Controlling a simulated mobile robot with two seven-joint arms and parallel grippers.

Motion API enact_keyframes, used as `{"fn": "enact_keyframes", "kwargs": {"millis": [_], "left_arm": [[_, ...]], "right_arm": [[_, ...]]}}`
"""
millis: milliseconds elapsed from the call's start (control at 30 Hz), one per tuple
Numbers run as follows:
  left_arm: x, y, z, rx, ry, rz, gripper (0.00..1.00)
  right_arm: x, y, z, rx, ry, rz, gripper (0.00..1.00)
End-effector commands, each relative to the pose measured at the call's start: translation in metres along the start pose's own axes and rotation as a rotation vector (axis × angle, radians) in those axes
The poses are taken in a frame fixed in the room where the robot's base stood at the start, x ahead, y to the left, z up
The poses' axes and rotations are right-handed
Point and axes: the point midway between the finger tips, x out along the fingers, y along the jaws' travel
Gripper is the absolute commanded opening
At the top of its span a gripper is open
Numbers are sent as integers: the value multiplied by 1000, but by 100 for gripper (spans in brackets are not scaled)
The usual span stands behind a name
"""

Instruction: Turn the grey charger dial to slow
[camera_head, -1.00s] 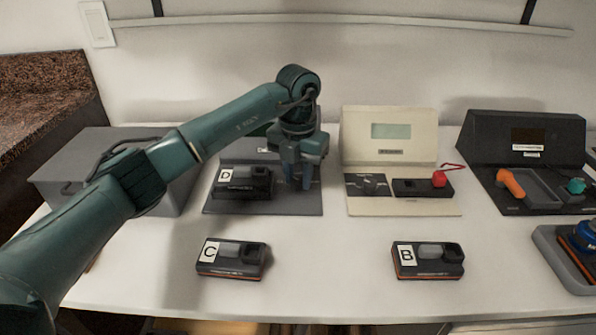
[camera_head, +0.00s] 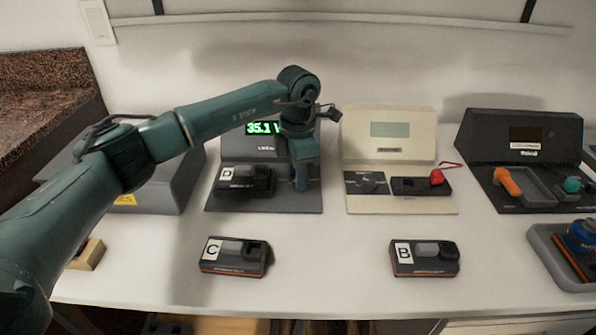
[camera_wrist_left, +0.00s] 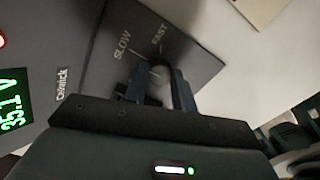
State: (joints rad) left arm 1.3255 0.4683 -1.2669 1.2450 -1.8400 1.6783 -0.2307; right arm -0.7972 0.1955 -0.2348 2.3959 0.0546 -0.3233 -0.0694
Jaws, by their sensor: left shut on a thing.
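The grey charger (camera_head: 290,199) stands at the back left of the white table, with battery D (camera_head: 243,181) seated in it. Its screen (camera_head: 261,128) is lit green at 35.1 V and also shows in the left wrist view (camera_wrist_left: 14,100). My left gripper (camera_head: 301,182) points down over the right part of the charger base. In the left wrist view its fingers (camera_wrist_left: 160,88) are shut on the charger dial (camera_wrist_left: 157,72), beside the printed SLOW and FAST marks. The fingers partly hide the dial, and I cannot tell which mark it points to. My right gripper is not in view.
A cream charger (camera_head: 400,205) with a dial and red-knobbed part stands to the right. A dark station (camera_head: 524,150) with an orange handle is farther right. Batteries C (camera_head: 233,257) and B (camera_head: 425,259) lie in front. The table between them is clear.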

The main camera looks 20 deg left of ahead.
Motion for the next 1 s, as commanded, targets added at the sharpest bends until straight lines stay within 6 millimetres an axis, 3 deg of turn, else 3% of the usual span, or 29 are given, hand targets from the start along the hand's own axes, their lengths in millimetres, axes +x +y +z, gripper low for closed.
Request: {"fn": "enact_keyframes", "kwargs": {"millis": [700, 733, 1000], "left_arm": [[-1, 1, 0, 69, -3, 2, 4], [-1, 1, 0, 69, -3, 2, 29], [0, 0, 0, 69, -2, 1, 48]], "right_arm": [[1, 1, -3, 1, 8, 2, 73], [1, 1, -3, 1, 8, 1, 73], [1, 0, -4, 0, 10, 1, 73]]}}
